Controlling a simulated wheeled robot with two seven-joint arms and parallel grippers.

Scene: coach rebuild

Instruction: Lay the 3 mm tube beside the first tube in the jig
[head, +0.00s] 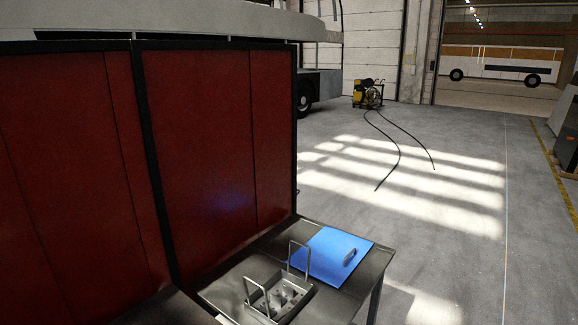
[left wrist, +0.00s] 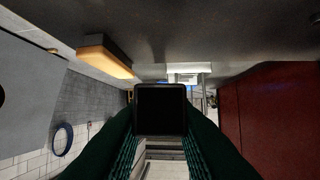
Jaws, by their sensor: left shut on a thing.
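My left gripper (left wrist: 161,140) shows only in the left wrist view, with its dark green ribbed fingers on both sides of a dark, square-ended thing. This looks like the tube (left wrist: 161,108) seen end-on, with a thin pale rim around a black middle. Its length is hidden, and its wall thickness cannot be read. The jig and the first tube cannot be made out in either view. Neither gripper shows in the head view, and my right gripper is not in view.
In the head view, red panels (head: 205,140) in black frames stand at the left. Open floor lies beyond, with a yellow machine (head: 368,93) and trailing cables.

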